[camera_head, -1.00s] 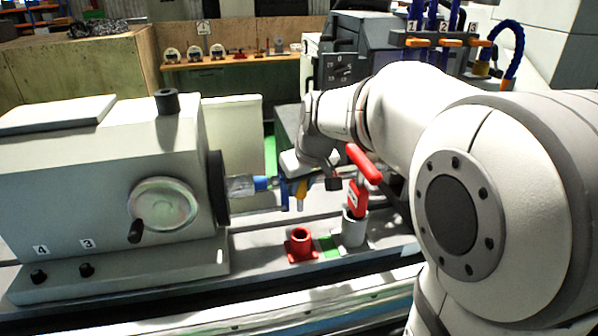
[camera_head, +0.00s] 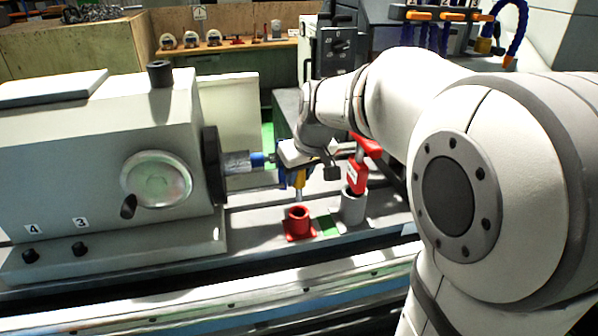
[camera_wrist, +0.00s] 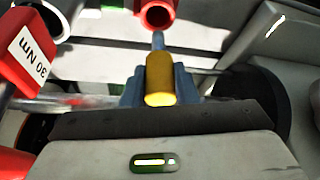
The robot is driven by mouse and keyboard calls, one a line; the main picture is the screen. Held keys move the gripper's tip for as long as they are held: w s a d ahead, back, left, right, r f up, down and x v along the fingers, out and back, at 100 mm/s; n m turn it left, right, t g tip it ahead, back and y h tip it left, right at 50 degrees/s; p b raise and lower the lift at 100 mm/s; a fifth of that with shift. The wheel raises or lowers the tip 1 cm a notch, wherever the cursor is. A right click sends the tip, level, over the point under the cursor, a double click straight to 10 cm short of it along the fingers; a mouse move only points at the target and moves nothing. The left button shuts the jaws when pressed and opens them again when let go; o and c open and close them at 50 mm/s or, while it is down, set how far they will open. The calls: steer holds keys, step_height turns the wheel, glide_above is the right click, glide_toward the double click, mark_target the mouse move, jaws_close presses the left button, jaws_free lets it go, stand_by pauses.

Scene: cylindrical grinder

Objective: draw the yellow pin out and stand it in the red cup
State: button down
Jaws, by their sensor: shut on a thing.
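The yellow pin (camera_head: 299,183) is in my gripper (camera_head: 291,178), hanging roughly upright with its lower end just above the red cup (camera_head: 299,223). In the wrist view my gripper (camera_wrist: 159,88) has its blue fingers shut on both sides of the yellow pin (camera_wrist: 160,78). The pin's thin grey end shows free and points toward the red cup (camera_wrist: 154,13), whose round opening is partly cut off by the top edge. The pin appears apart from the cup. The hole the pin came from cannot be made out.
A grey holder (camera_head: 352,207) right of the red cup holds a red-handled tool (camera_head: 356,176); its "30 Nm" label shows in the wrist view (camera_wrist: 33,55). A green patch (camera_head: 328,226) lies between.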

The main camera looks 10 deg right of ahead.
mark_target(301, 200)
step_height(301, 200, down, 2)
steer(key=shift+b, duration=0.5)
stand_by(1.5)
steer(key=shift+f+b, duration=2.85)
steer(key=shift+f, duration=0.3)
steer(key=c, duration=1.1)
jaws_free()
steer(key=shift+o, duration=0.2)
steer(key=v, duration=0.8)
